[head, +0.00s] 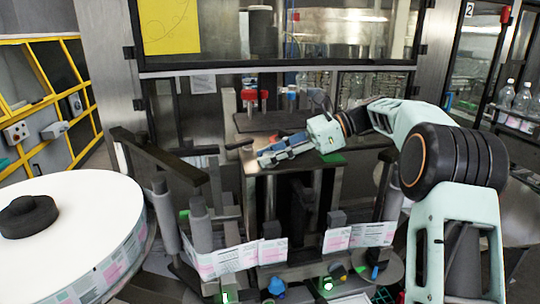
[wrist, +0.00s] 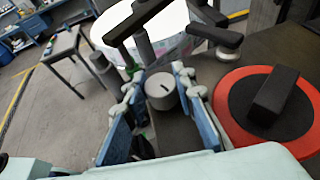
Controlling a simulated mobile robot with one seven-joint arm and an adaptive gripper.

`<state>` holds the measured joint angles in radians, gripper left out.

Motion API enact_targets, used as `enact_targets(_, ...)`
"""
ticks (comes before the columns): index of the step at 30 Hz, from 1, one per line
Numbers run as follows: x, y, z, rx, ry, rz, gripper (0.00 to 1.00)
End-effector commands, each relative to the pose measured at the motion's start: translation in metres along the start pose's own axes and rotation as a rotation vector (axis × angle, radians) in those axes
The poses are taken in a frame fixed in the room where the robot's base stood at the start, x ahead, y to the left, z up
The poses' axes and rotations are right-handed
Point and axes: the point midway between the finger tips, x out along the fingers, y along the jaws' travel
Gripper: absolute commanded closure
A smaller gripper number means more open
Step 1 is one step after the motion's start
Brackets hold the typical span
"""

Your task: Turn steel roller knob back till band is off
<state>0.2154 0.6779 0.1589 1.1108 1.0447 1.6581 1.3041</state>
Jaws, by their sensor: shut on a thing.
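The steel roller knob (wrist: 162,92) is a short grey cylinder with a dark slot mark on its top, between my gripper's blue-padded fingers in the wrist view. My gripper (wrist: 157,78) is shut on it. In the head view my gripper (head: 264,160) reaches left over the machine's top, and the knob cannot be made out there. A printed white and pink band (head: 228,260) runs across the front of the machine past upright rollers. Whether it touches the knob's roller cannot be told.
A large white reel (head: 82,218) with a black hub stands at the left. A red disc (wrist: 226,82) with a black bar handle sits close right of my fingers in the wrist view. Black arms (head: 160,155) stick up at the machine's left. Bottles (head: 521,98) stand at the far right.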

Motion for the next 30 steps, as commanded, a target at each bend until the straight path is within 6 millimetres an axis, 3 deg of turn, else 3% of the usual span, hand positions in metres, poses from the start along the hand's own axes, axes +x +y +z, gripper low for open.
enact_targets(1,0.000,0.000,0.000,0.000,0.000,0.000,1.00)
enact_targets(2,0.000,0.000,0.000,0.000,0.000,0.000,0.74)
enact_targets(7,0.000,0.000,0.000,0.000,0.000,0.000,0.57)
enact_targets(19,-0.010,-0.001,0.000,0.000,-0.001,-0.002,0.57)
enact_targets(30,-0.081,-0.001,-0.001,0.000,-0.001,-0.004,0.57)
